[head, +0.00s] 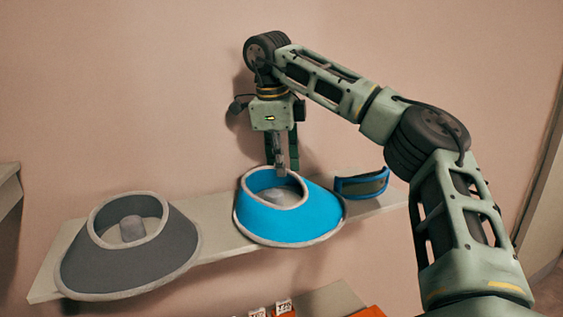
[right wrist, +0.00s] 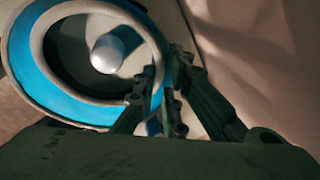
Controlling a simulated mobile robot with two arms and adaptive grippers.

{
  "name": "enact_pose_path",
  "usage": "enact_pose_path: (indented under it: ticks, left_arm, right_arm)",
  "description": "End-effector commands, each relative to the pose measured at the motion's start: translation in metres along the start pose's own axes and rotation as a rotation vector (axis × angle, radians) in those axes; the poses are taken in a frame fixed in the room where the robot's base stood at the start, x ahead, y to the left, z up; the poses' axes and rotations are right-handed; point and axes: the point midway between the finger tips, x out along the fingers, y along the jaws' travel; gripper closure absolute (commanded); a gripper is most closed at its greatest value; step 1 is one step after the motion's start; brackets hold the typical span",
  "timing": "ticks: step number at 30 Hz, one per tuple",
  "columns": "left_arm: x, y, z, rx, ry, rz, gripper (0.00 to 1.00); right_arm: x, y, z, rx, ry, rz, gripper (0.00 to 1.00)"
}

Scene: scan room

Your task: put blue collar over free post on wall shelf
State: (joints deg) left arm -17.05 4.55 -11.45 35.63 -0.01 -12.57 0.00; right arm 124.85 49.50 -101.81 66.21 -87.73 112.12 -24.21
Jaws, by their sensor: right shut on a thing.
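The blue collar (head: 291,222), a flared cone with grey trim, is at the wall shelf (head: 222,216), right of the grey collar. In the right wrist view, a pale rounded post (right wrist: 107,53) shows inside the opening of the blue collar (right wrist: 40,75). The collar appears to be around this post; whether it rests fully on the shelf I cannot tell. My right gripper (head: 281,167) points down and is shut on the collar's upper rim; its fingers (right wrist: 157,103) show at that rim in the right wrist view. My left gripper is not in view.
A grey collar (head: 165,250) sits around another post (head: 132,229) on the shelf's left part. Orange items (head: 368,312) show below the shelf. The wall stands close behind.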

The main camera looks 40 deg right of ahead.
Motion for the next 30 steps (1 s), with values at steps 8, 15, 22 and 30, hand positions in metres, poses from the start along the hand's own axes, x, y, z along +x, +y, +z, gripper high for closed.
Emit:
enact_pose_path:
  ticks: [8, 15, 22, 30]
  left_arm:
    - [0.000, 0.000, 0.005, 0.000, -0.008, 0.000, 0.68]
    - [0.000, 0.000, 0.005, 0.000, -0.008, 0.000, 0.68]
    - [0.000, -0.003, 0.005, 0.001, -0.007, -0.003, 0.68]
    - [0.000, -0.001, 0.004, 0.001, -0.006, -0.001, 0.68]
  right_arm:
    - [-0.001, 0.000, 0.000, 0.000, -0.001, 0.000, 0.84]
    - [0.000, 0.000, 0.000, 0.000, 0.000, 0.000, 0.68]
    - [0.000, 0.000, 0.000, 0.000, 0.001, 0.000, 0.68]
    - [-0.033, 0.000, 0.001, 0.001, -0.004, -0.003, 0.68]
